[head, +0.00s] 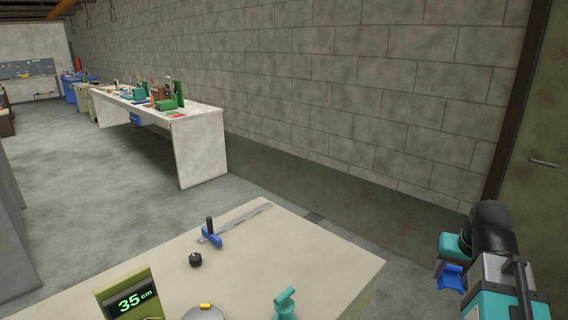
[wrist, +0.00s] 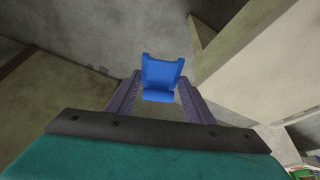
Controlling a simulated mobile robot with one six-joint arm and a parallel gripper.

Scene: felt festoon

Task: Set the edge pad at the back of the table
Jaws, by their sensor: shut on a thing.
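My gripper (wrist: 160,105) is shut on a blue channel-shaped piece, likely the edge pad (wrist: 161,76), held between its two purple fingers in the wrist view. In the head view this blue piece (head: 451,277) shows at the lower right, held out in the air beyond the right side of the near table. The near pale table (head: 320,250) fills the lower middle of the head view. A steel ruler (head: 245,222) lies near its back edge, with a blue tool with a black knob (head: 211,233) at the ruler's near end.
A cluttered white bench (head: 200,145) stands farther back along the block wall.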

